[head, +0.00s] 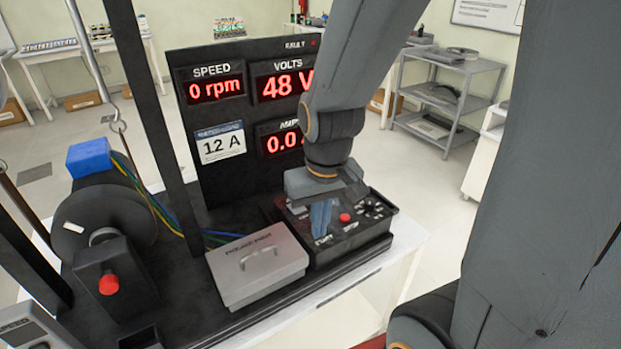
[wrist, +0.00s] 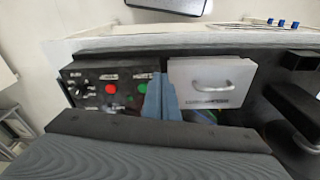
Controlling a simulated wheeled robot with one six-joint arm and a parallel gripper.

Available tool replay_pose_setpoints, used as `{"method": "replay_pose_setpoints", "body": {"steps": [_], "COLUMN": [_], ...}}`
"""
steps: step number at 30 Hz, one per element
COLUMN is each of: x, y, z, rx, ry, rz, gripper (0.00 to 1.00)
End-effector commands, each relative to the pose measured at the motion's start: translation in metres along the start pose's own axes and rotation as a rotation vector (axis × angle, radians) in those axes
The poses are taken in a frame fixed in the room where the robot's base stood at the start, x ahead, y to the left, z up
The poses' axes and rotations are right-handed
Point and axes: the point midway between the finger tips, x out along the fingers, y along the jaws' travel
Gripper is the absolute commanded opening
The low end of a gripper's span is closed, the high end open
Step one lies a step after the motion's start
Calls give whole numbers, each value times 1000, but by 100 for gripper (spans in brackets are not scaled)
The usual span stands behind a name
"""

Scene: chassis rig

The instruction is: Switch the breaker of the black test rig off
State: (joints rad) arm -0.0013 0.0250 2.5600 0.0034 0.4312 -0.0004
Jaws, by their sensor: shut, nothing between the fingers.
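The black test rig has an upright panel (head: 240,165) with lit red readouts: 0 rpm and 48 V; the amps value is partly covered by my arm. A black control box (head: 350,243) sits at its front right. It carries a red button (head: 345,217) and a dial (head: 373,208); in the wrist view a green button (wrist: 143,87) also shows beside the red button (wrist: 111,88). My gripper (head: 321,236), with blue fingers, is shut and empty, pointing down over the box's left part. I cannot make out the breaker; my fingers hide part of the box. Contact is unclear.
A grey lidded box with a handle (head: 258,265) stands just left of the control box. Further left are a dark wheel (head: 105,215), a blue block (head: 89,157) and a red knob (head: 109,284). Two dark posts rise at the left. Open floor lies beyond the bench.

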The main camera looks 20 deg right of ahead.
Motion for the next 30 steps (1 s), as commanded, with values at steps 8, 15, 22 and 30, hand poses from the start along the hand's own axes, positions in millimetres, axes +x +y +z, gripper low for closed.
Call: {"method": "replay_pose_setpoints", "body": {"steps": [8,15,22,30], "x": [0,0,2,3], "y": [0,-1,-3,-6], "z": [0,-32,-140,-239], "rx": [0,-20,-94,-172], "ry": [0,-18,-94,-180], "rz": [0,0,1,-1], "gripper": [0,0,0,0]}}
